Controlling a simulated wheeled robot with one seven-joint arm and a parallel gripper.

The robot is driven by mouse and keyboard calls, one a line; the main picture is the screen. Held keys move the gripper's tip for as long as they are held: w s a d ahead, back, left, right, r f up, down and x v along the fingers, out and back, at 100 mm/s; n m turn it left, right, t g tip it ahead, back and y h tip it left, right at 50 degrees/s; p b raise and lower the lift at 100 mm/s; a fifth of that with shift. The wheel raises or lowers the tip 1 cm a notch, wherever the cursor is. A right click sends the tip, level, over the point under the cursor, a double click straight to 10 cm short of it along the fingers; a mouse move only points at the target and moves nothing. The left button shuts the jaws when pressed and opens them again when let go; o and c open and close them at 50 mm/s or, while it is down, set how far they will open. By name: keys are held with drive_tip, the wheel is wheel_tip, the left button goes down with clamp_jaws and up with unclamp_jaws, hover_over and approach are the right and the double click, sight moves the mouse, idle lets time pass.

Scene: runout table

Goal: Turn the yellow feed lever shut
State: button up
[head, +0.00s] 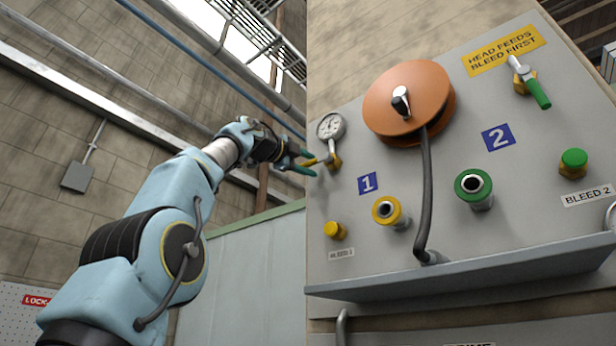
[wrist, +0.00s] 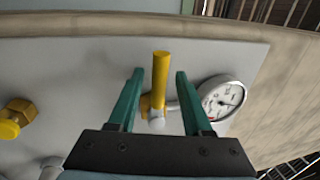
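The yellow feed lever (wrist: 160,82) points away from its brass valve body, up the picture in the wrist view. In the head view the lever (head: 317,161) juts left from the valve beside the pressure gauge, on the panel's left edge. My gripper (wrist: 159,73) has green fingers, one on each side of the lever, with a visible gap on both sides. In the head view my gripper (head: 308,163) reaches the lever from the left, and its fingers partly hide it.
The gauge (wrist: 221,98) sits close to the right finger. The panel (head: 345,270) also carries an orange reel (head: 385,95) with a grey hose, a green lever (head: 537,92), yellow and green couplings and bleed knobs. A yellow bleed knob (wrist: 10,128) is at left in the wrist view.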

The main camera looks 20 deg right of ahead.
drive_tip(key=shift+a, duration=0.1)
drive_tip(key=b+v, duration=0.6)
drive_tip(key=v, duration=0.4)
drive_tip(key=shift+s+a, duration=0.15)
drive_tip(key=shift+a, duration=0.15)
drive_tip(key=shift+f, duration=0.15)
